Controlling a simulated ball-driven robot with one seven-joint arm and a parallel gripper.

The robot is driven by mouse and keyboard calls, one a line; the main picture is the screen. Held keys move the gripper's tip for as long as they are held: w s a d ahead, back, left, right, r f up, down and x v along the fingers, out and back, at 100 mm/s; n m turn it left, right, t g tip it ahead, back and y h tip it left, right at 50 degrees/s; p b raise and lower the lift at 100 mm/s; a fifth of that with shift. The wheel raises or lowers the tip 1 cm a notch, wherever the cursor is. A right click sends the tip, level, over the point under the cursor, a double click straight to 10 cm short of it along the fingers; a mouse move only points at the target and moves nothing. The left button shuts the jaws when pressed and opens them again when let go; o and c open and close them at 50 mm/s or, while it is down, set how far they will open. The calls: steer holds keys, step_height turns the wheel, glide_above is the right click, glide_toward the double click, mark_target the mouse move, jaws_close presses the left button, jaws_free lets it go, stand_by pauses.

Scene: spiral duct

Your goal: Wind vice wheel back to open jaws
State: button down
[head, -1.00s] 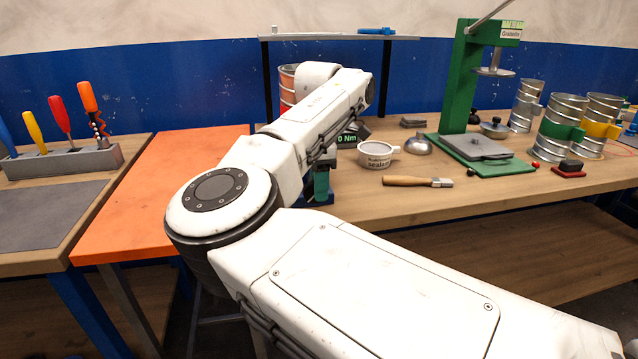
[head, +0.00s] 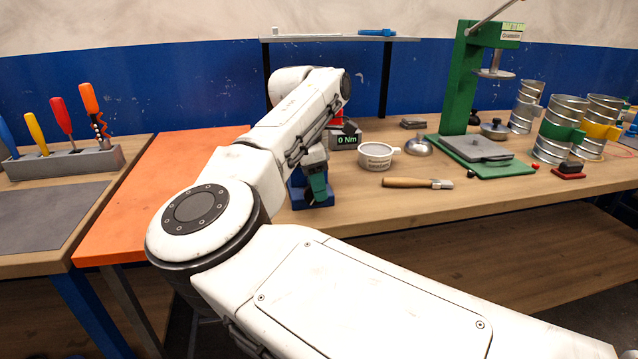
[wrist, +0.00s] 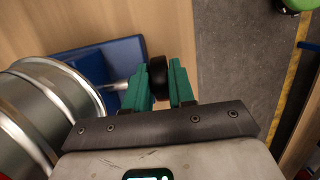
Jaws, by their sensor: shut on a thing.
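The vice is blue and stands at the bench's front edge. Its base (head: 299,197) shows below my gripper in the head view, and its blue body (wrist: 120,60) shows in the wrist view. The black vice wheel (wrist: 157,74) sits at the end of a metal shaft (wrist: 116,86). My gripper (wrist: 161,84) has its two green fingers on either side of the wheel, shut on it. In the head view my gripper (head: 318,184) is seen from behind at the vice. The vice jaws are hidden, so their gap cannot be told.
A ribbed metal duct (wrist: 38,112) lies close left of my gripper in the wrist view. A display reading 0 Nm (head: 346,140), a white cup (head: 376,157) and a wooden-handled tool (head: 412,183) are on the bench to the right. The orange tabletop (head: 160,190) is clear.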

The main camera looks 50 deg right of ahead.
steer(key=g+h, duration=0.1)
steer(key=h, duration=0.1)
steer(key=g+h, duration=0.1)
steer(key=shift+w+a+g+h, duration=0.3)
steer(key=shift+a+h, duration=0.1)
steer(key=shift+w+a+f+g+h+b, duration=0.15)
steer(key=shift+g+h+b, duration=0.3)
steer(key=shift+h, duration=0.35)
steer(key=shift+w+a+g+h+b, duration=0.1)
steer(key=shift+a+g+h+b, duration=0.1)
steer(key=shift+g+h, duration=0.5)
steer(key=c, duration=1)
jaws_free()
steer(key=shift+c, duration=0.2)
steer(key=v, duration=1)
steer(key=shift+a, duration=0.4)
steer(key=shift+w, duration=0.1)
